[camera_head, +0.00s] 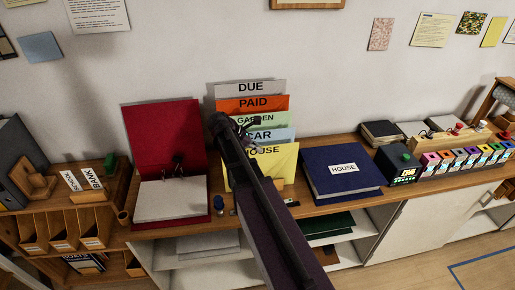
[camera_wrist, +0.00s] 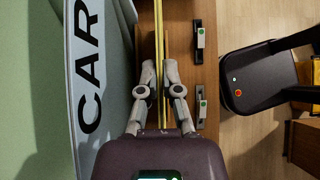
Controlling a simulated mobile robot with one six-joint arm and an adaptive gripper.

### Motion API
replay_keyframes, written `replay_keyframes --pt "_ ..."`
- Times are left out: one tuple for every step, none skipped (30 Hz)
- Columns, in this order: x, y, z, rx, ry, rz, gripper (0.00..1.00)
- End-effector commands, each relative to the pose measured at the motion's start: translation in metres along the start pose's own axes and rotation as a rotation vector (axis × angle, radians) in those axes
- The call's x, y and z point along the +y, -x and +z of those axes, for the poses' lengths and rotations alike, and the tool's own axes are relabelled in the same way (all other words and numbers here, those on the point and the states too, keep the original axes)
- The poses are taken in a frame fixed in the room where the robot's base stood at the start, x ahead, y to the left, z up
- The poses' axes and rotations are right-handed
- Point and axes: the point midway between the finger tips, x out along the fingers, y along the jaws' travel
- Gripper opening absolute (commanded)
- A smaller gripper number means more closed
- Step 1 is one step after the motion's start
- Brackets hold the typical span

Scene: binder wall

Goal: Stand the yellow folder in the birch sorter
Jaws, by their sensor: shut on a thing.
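The yellow folder (camera_head: 284,162), labelled HOUSE, stands upright in front of the blue CAR folder (camera_head: 284,134) in the head view. My gripper (camera_wrist: 157,72) is shut on the yellow folder's thin edge, which runs up between the fingers in the wrist view (camera_wrist: 158,28). My arm covers part of the folder in the head view. The birch sorter is mostly hidden behind the folders and my arm; a thin light wood strip beside the folder in the wrist view seems to be its edge (camera_wrist: 168,40). I cannot tell whether the folder's bottom touches it.
Green GARDEN, orange PAID (camera_head: 270,104) and grey DUE (camera_head: 250,88) folders stand in a stepped row behind. An open red binder (camera_head: 160,130) is at left, a closed navy HOUSE binder (camera_head: 342,180) at right. Small clips lie near the shelf's front edge.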

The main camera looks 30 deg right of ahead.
Motion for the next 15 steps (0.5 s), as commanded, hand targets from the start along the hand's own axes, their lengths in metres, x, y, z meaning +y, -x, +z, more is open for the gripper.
replay_keyframes --pt "0.0000 -0.0015 -0.0015 0.000 0.000 0.000 0.00" --pt "0.0000 -0.0019 -0.0020 0.000 0.000 0.000 0.00" --pt "0.0000 -0.0025 -0.0026 0.000 0.000 0.000 0.00" --pt "0.0000 -0.0029 -0.0030 0.000 0.000 0.000 0.00" --pt "0.0000 -0.0033 -0.0035 0.000 0.000 0.000 0.00" --pt "0.0000 -0.0038 -0.0039 0.000 0.000 0.000 0.00" --pt "-0.0001 -0.0041 -0.0042 0.000 0.000 0.000 0.00" --pt "0.0000 -0.0043 -0.0045 0.000 0.000 0.000 0.00" --pt "0.0000 -0.0045 -0.0047 0.000 0.000 0.000 0.00" --pt "0.0000 -0.0046 -0.0048 0.000 0.000 0.000 0.00" --pt "0.0000 -0.0046 -0.0048 0.000 0.000 0.000 0.00" --pt "-0.0001 -0.0047 -0.0048 0.000 0.000 0.000 0.00" --pt "-0.0001 -0.0046 -0.0048 0.000 0.000 0.000 0.00" --pt "-0.0001 -0.0046 -0.0047 0.000 0.000 0.000 0.00" --pt "0.0000 -0.0045 -0.0047 0.000 0.000 0.000 0.00"
